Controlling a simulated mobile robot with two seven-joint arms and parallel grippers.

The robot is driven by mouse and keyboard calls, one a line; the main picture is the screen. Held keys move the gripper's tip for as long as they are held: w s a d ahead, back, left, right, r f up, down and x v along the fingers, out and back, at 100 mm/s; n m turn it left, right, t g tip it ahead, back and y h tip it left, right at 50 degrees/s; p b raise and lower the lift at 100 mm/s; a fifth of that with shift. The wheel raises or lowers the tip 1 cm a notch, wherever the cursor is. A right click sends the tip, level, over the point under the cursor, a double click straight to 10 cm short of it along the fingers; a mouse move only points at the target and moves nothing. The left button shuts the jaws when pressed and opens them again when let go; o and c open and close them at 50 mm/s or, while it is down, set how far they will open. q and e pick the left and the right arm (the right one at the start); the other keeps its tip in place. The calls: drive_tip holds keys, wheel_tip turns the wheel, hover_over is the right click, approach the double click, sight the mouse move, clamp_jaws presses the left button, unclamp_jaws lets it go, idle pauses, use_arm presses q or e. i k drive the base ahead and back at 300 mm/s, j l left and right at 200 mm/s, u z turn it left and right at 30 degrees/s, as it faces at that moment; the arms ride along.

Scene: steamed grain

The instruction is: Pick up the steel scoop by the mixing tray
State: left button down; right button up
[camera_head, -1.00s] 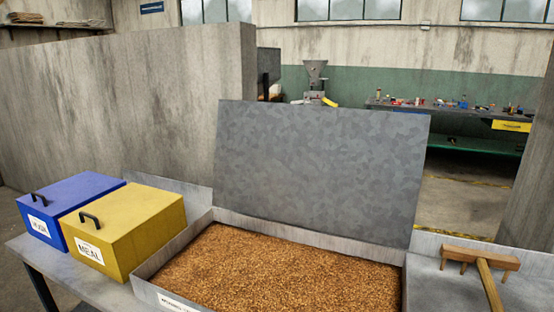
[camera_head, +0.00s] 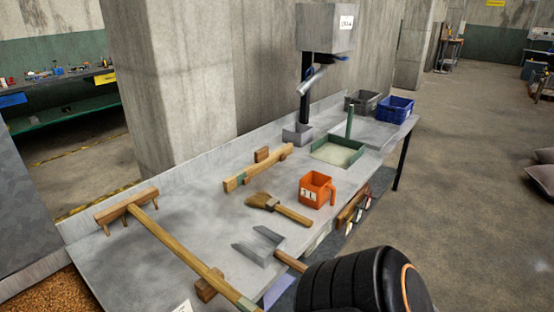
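The steel scoop (camera_head: 258,246) lies on the grey bench in the head view, its open mouth toward the left. Its wooden handle (camera_head: 290,261) runs right and toward me, and its end is hidden behind a black, rounded part of my arm. The mixing tray shows only in part at the lower left, with brown grain (camera_head: 42,296) and the grey upright panel (camera_head: 18,215) behind it. Neither gripper is in view.
A wooden rake (camera_head: 180,250) lies left of the scoop, its handle propped on a wooden block (camera_head: 210,285). A green tray (camera_head: 338,152) stands farther back.

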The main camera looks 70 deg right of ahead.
sight(262, 245)
drive_tip(key=k+j+z, duration=0.1)
drive_tip(key=z, duration=2)
drive_tip(key=u, duration=2.15)
drive_tip(key=z, duration=2.15)
drive_tip(key=i+l, duration=0.1)
drive_tip(key=l, duration=0.15)
